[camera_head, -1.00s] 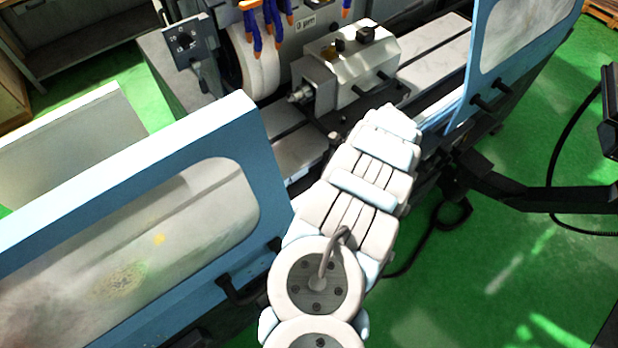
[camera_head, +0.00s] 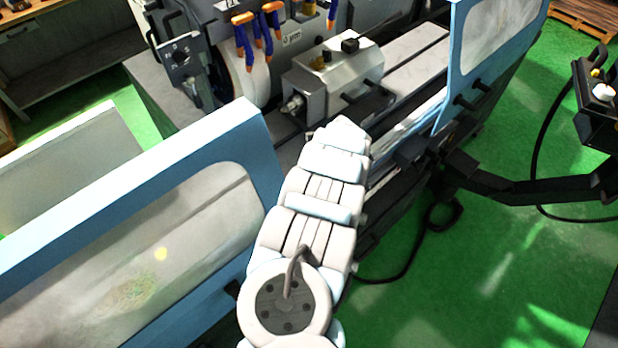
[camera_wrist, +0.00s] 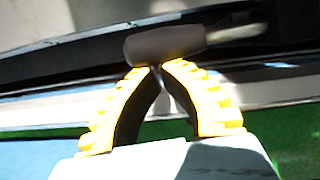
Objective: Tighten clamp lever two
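In the wrist view a lever with a thick dark grip (camera_wrist: 165,43) and a pale grey shaft lies across the upper middle. I cannot tell whether it is clamp lever two. My gripper (camera_wrist: 158,69) has yellow ribbed fingers, bent inward with tips together just below the grip. The tips seem to touch or nearly touch its underside, and nothing shows between them. In the head view the grey tailstock block (camera_head: 340,75) carries a dark knob (camera_head: 350,46) on top and a black lever (camera_head: 378,90) on its front right. My arm hides my gripper there.
A blue-framed door with a window (camera_head: 200,215) stands left of my arm, and another (camera_head: 500,40) at the upper right. Orange-tipped blue hoses (camera_head: 262,35) hang by the grinding wheel (camera_head: 245,75). A control box on an arm (camera_head: 600,105) stands at the right. Green floor is open at lower right.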

